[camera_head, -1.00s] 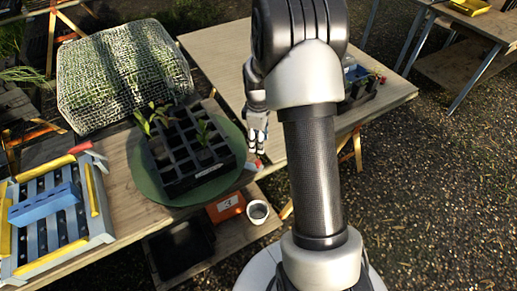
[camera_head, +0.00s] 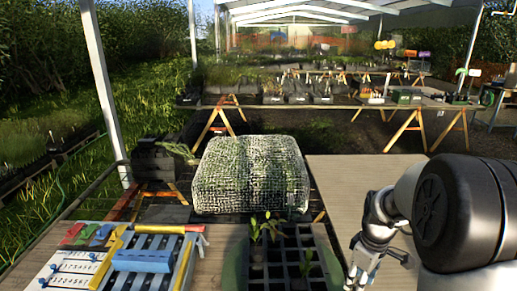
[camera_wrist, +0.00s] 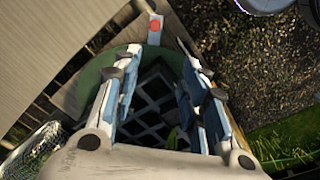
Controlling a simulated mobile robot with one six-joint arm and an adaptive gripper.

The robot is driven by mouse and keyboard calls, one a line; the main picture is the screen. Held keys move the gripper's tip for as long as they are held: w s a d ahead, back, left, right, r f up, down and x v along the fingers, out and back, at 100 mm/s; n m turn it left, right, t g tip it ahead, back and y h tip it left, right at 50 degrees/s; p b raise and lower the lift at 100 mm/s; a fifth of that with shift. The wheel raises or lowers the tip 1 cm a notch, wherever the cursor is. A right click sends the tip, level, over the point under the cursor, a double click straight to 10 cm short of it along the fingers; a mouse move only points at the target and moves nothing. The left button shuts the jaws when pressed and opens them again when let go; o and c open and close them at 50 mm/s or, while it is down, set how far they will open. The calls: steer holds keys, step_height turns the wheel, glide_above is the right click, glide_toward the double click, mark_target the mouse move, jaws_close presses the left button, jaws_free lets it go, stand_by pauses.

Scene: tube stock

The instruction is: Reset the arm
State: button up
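My gripper (camera_head: 362,272) is at the lower right of the head view, beside the black cell tray, with my dark arm joint to its right. In the wrist view my gripper (camera_wrist: 168,45) has its two blue-grey fingers apart, with nothing held between them. The black cell tray (camera_head: 292,246) sits on a round green mat (camera_head: 232,262). Green seedlings stand in a few of its cells. In the wrist view the black tray (camera_wrist: 158,100) shows below and between the fingers.
A blue block (camera_head: 142,260) lies on a rack with yellow bars at left. A net-covered mound (camera_head: 250,175) stands behind the tray. A bare board (camera_head: 350,185) lies at right. Long plant benches (camera_head: 330,101) stand farther back. A small red piece (camera_wrist: 155,26) shows by the fingertips.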

steer(key=s+a+r+m+t, duration=0.3)
steer(key=s+a+r+m, duration=0.2)
steer(key=s+a+r, duration=0.9)
steer(key=s+a+r+m+t, duration=0.1)
steer(key=s+r+m, duration=0.1)
steer(key=s, duration=0.7)
steer(key=shift+m, duration=0.3)
steer(key=shift+w, duration=0.1)
steer(key=shift+c, duration=0.7)
steer(key=shift+a, duration=0.15)
